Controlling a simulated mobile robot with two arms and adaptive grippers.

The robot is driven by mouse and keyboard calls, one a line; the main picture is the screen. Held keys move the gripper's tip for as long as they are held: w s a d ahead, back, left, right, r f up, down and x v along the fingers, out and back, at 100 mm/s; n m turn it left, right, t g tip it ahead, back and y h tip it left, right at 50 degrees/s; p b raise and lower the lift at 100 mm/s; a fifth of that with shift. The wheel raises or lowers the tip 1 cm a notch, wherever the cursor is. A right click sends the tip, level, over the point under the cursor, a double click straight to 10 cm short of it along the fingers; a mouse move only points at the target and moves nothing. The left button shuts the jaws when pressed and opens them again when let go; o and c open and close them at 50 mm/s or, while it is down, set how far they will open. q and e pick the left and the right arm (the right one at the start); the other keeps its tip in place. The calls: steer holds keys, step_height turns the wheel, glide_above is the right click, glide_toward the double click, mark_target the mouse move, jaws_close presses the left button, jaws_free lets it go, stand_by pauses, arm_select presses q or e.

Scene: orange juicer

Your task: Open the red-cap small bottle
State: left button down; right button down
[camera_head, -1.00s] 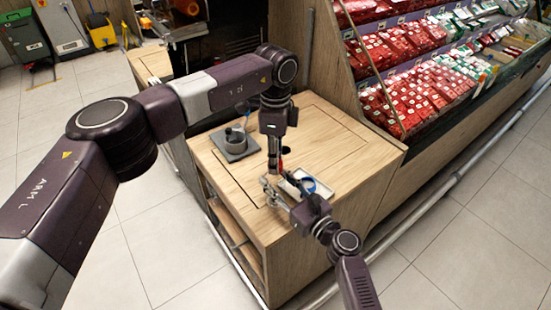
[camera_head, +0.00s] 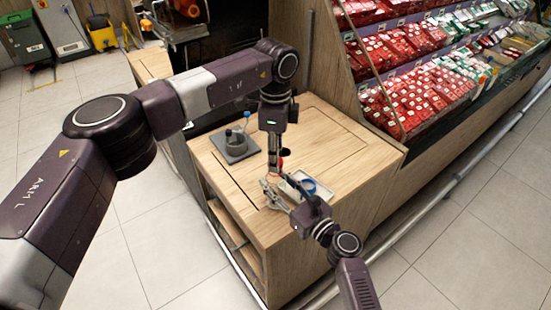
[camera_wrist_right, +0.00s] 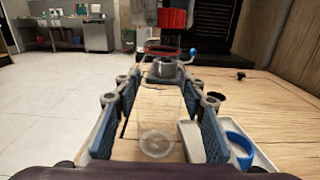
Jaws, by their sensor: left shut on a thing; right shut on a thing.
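A see-through small bottle (camera_wrist_right: 156,143) stands between the blue-padded fingers of my right gripper (camera_wrist_right: 160,115) in the right wrist view; its walls are hard to make out. A dark red ring shows at its far upper end. The red cap (camera_wrist_right: 172,18) is above that ring, with a narrow gap seeming to show between them. Dark fingers flank the cap. In the head view, my left gripper (camera_head: 274,165) points straight down and is shut, with a bit of red beside it. My right gripper (camera_head: 271,186) comes in low from the right, under the left one. The bottle is barely visible there.
A white tray (camera_head: 291,192) with a blue ring (camera_head: 308,186) lies right of the grippers on the wooden counter (camera_head: 335,145). A grey pot (camera_head: 236,142) stands on a dark square base at the back left. The counter's right part is clear.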

arm_select(q)
steer(key=shift+r, duration=0.4)
steer(key=shift+r, duration=0.1)
steer(key=shift+r, duration=1.9)
arm_select(e)
steer(key=c, duration=1.2)
jaws_free()
steer(key=shift+o, duration=0.2)
steer(key=shift+s, duration=0.1)
